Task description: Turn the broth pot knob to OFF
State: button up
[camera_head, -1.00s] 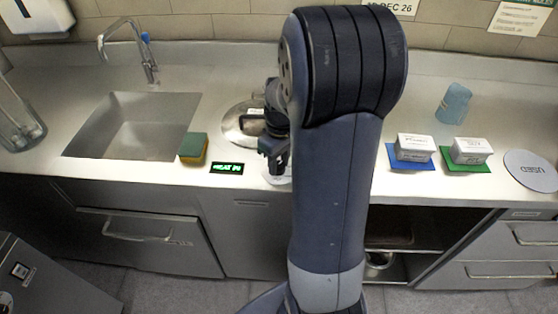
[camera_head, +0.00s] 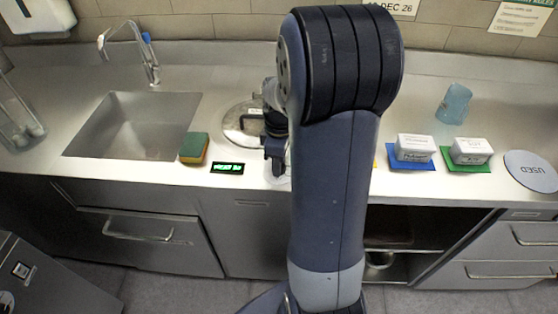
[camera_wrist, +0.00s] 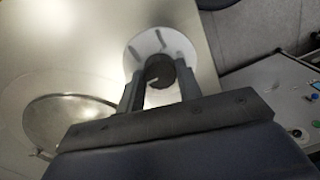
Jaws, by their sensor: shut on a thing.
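The broth pot knob (camera_wrist: 160,70) is a dark round knob with a pale pointer line, on a white dial plate (camera_wrist: 143,44) with grey marks. My gripper (camera_wrist: 159,88) is shut on the knob, one finger on each side, in the wrist view. In the head view my gripper (camera_head: 275,160) is over the counter front edge, and it and my arm hide the knob. The pot lid (camera_head: 238,122) is a round metal disc just behind the gripper; it also shows in the wrist view (camera_wrist: 65,115). The dial's lettering cannot be read.
A small green-lit display (camera_head: 228,168) and a sponge (camera_head: 194,148) lie left of my gripper, beside the sink (camera_head: 135,125). White boxes on a blue mat (camera_head: 412,165) and a green mat (camera_head: 466,167), a blue cup (camera_head: 454,104) and a USED disc (camera_head: 531,171) stand at right.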

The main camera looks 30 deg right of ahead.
jog(key=o, duration=1)
jog(key=shift+c, duration=0.2)
jog(key=shift+r, duration=0.15)
notch_tip(320, 180, up, 11)
jog(key=shift+w+d+f, duration=0.2)
jog(key=f, duration=1)
jog(key=shift+s+a+f, duration=0.2)
jog(key=shift+f, duration=0.2)
